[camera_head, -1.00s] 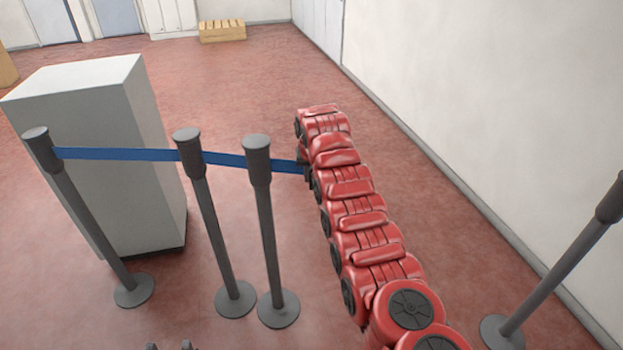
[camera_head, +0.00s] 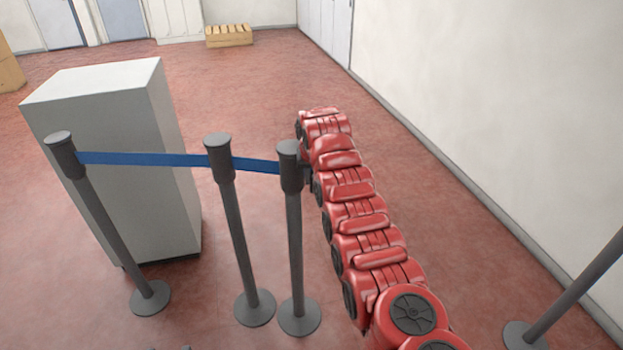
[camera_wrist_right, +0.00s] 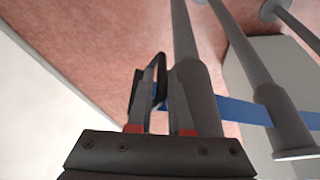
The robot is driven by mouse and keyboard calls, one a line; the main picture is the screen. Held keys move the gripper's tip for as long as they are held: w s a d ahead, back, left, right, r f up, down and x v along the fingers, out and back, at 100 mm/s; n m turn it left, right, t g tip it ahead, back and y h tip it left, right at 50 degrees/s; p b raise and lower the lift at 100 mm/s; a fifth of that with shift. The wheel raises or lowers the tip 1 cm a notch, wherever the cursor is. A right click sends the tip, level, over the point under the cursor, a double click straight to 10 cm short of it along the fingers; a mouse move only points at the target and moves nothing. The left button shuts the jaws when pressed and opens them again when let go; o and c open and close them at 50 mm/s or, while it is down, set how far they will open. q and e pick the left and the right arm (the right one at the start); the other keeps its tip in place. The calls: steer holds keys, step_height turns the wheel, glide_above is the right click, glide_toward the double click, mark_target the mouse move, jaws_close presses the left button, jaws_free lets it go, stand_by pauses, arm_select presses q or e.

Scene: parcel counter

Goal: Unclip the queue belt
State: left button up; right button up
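The blue queue belt (camera_head: 140,159) runs from the left post (camera_head: 108,225) past the middle post (camera_head: 236,230) to behind the third post (camera_head: 296,230). My red right arm reaches forward, and its gripper (camera_head: 306,172) is beside the third post's head, partly hidden. In the right wrist view the right gripper (camera_wrist_right: 159,100) has a dark belt clip (camera_wrist_right: 159,72) between its fingers and looks shut on it. The belt (camera_wrist_right: 235,109) leads from there behind the near post (camera_wrist_right: 197,90). Only a grey sliver at the bottom edge of the head view may be my left gripper.
A pale box-shaped counter (camera_head: 105,120) stands behind the left posts. A wooden crate (camera_head: 229,36) is far back. Red floor beyond my arm is clear.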

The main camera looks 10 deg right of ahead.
steer(key=o, duration=0.4)
steer(key=shift+d, duration=0.1)
steer(key=shift+r, duration=0.1)
steer(key=b+v, duration=0.1)
steer(key=v, duration=1.6)
steer(key=shift+r+b, duration=0.1)
steer(key=shift+b, duration=0.2)
